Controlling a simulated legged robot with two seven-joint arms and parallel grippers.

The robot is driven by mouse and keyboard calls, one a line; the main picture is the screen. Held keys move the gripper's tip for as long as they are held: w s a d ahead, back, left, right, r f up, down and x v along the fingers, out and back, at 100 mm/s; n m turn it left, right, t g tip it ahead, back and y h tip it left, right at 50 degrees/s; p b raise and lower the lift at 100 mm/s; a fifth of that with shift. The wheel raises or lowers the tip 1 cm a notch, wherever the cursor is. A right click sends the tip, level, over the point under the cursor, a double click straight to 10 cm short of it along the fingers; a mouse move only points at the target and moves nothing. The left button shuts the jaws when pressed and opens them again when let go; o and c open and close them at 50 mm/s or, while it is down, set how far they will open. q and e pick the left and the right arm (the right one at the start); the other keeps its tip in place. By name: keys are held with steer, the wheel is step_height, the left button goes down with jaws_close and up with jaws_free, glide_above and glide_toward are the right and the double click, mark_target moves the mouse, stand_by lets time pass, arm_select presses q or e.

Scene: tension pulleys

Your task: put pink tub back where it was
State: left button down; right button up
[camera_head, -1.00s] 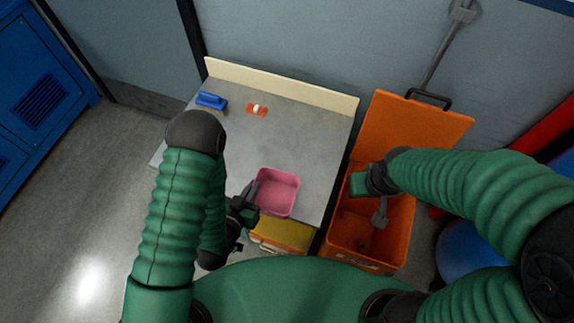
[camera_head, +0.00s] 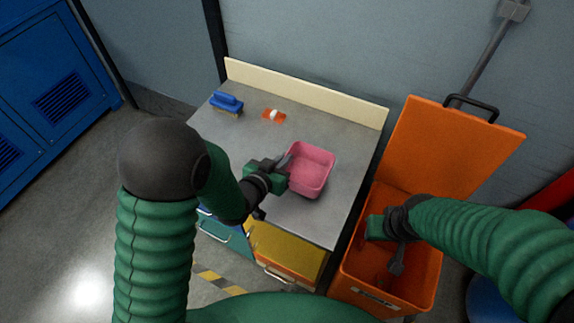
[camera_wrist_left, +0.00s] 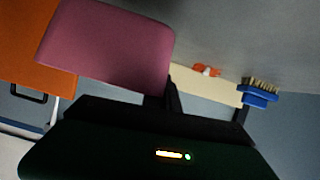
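The pink tub (camera_head: 311,170) is over the right part of the grey worktop in the head view, upright and looking empty. My left gripper (camera_head: 284,164) is at the tub's left wall, with a finger at its rim, and appears shut on that wall. In the left wrist view the tub (camera_wrist_left: 108,45) fills the upper left, close to the gripper (camera_wrist_left: 168,92). I cannot tell whether its base touches the worktop. My right gripper (camera_head: 394,262) hangs inside the orange bin, apart from the tub; its fingers are too small to read.
The grey worktop (camera_head: 338,207) has a blue brush (camera_head: 227,102) and an orange-and-white item (camera_head: 273,115) at its back left. A pale backboard (camera_head: 300,92) edges it. The open orange bin (camera_head: 422,245) stands right. A yellow drawer (camera_head: 285,250) is below the front edge.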

arm_select(q)
steer(key=shift+w+a+f, duration=0.1)
steer(key=shift+w+a, duration=0.05)
steer(key=shift+w, duration=1)
steer(key=f, duration=0.2)
steer(key=f+b, duration=0.1)
steer(key=shift+a+f, duration=0.1)
steer(key=shift+a, duration=0.15)
steer(key=shift+f, duration=0.25)
steer(key=shift+d+r, duration=0.1)
steer(key=shift+d, duration=0.2)
steer(key=c, duration=1.6)
jaws_free()
steer(key=shift+d, duration=0.1)
steer(key=shift+c, duration=0.2)
arm_select(e)
steer(key=shift+a+f, duration=0.35)
steer(key=shift+a, duration=0.05)
arm_select(q)
steer(key=shift+a, duration=0.2)
